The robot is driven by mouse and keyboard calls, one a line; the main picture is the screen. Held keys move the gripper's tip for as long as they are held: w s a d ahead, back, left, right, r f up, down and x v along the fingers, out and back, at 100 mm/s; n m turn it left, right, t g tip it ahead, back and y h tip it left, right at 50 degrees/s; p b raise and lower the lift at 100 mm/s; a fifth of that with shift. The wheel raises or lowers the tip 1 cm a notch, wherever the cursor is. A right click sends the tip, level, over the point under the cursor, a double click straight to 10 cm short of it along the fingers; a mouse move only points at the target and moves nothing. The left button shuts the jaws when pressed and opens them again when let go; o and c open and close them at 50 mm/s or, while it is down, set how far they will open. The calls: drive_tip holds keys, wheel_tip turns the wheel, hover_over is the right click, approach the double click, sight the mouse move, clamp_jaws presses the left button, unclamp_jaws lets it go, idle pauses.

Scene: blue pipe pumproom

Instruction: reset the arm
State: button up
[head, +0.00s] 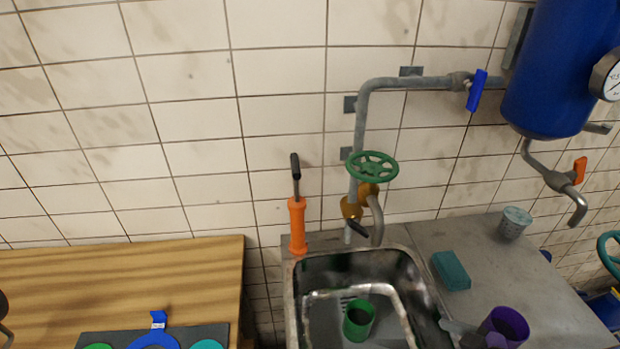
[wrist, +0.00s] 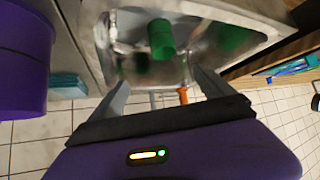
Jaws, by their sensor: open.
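My gripper (wrist: 160,82) is open and empty in the wrist view, its two grey fingers spread apart with the sink behind them. In the head view only a small part of my gripper (head: 460,331) shows at the bottom edge, by the right rim of the sink. Most of my arm is out of view.
A teal sponge (head: 451,270) and a speckled cup (head: 514,222) are on the grey counter (head: 420,236). An orange-handled tool (head: 297,225) stands behind the sink near a pipe with a green valve wheel (head: 372,165). A blue tank (head: 560,70) hangs at right. A wooden table (head: 120,280) is at left.

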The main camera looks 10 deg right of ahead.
drive_tip(key=s+d+r+m+t+h+b, duration=0.35)
drive_tip(key=s+m+t+h, duration=0.2)
drive_tip(key=m+h, duration=0.25)
drive_tip(key=s+a+n+y+b, duration=0.1)
drive_tip(key=s+a+b, duration=0.2)
drive_tip(key=s+a, duration=0.3)
drive_tip(key=s+a+n+y+b, duration=0.1)
drive_tip(key=s+a, duration=0.6)
drive_tip(key=s, duration=0.7)
drive_tip(key=shift+s+a+f+t+y+b, duration=0.15)
drive_tip(key=shift+s+f+t+y+b, duration=0.15)
drive_tip(key=shift+y+b, duration=0.75)
